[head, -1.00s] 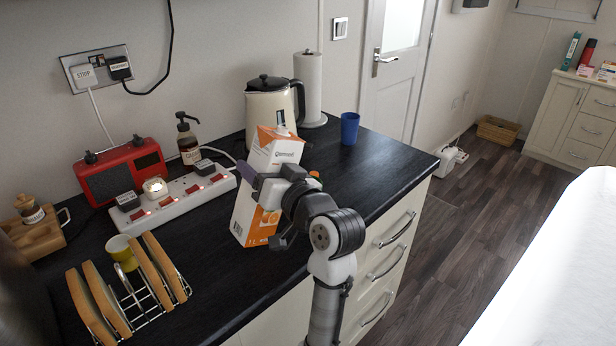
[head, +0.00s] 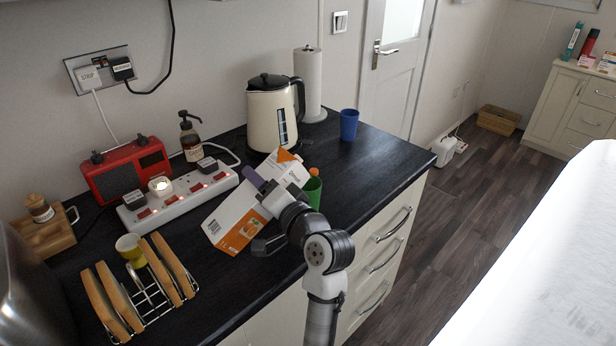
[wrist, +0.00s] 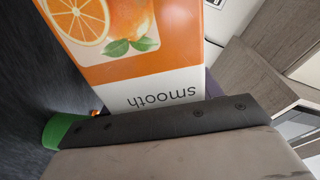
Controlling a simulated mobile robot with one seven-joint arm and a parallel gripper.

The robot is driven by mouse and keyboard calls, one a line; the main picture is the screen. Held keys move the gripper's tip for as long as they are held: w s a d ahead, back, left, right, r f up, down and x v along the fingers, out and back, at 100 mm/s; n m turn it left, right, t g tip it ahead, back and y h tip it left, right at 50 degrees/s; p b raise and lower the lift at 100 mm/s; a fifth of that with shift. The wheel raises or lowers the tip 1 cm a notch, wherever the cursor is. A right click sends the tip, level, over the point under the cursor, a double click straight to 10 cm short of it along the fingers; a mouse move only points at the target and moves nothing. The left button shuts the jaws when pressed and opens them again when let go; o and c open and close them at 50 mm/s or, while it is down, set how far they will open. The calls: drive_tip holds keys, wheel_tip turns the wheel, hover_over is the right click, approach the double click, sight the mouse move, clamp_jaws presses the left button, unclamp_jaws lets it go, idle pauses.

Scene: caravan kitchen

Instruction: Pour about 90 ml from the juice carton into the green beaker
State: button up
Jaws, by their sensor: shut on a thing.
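The juice carton (head: 237,222), white and orange with a fruit picture, is in my gripper (head: 272,200), which is shut on it. It is strongly tilted, its top leaning right towards a green thing (head: 314,190), its base at lower left. The green thing, perhaps the green beaker, stands on the worktop, partly hidden behind my gripper, with an orange part at its top. In the wrist view the carton's printed side (wrist: 150,70) fills the upper middle above a dark finger, and a green edge (wrist: 62,131) shows at left. I cannot see any liquid flowing.
A blue cup (head: 349,125), a cream kettle (head: 268,115) and a paper roll (head: 308,80) stand behind. A power strip (head: 165,208), red radio (head: 125,172) and toast rack (head: 150,300) are at left. The worktop right of the green thing is clear.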

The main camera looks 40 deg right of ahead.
sight(259, 172)
drive_tip(key=shift+a+r+m+p, duration=0.1)
drive_tip(key=shift+a+m+p, duration=0.15)
drive_tip(key=shift+m+p, duration=0.6)
drive_tip(key=shift+d+r+m+p, duration=0.15)
drive_tip(key=shift+r+m+p, duration=0.45)
drive_tip(key=shift+p, duration=0.35)
drive_tip(key=m+p, duration=0.1)
drive_tip(key=p, duration=0.1)
drive_tip(key=shift+d+r+m+p, duration=0.15)
drive_tip(key=shift+r+m+p, duration=0.15)
drive_tip(key=shift+m+p, duration=0.05)
drive_tip(key=shift+d+r+m, duration=0.15)
drive_tip(key=shift+r+m, duration=0.7)
drive_tip(key=shift+m, duration=0.35)
drive_tip(key=shift+w+a+r, duration=0.1)
drive_tip(key=shift+a, duration=0.6)
drive_tip(key=shift+a+r+m, duration=0.15)
drive_tip(key=shift+r+m, duration=0.05)
drive_tip(key=shift+m, duration=0.2)
idle(0.8)
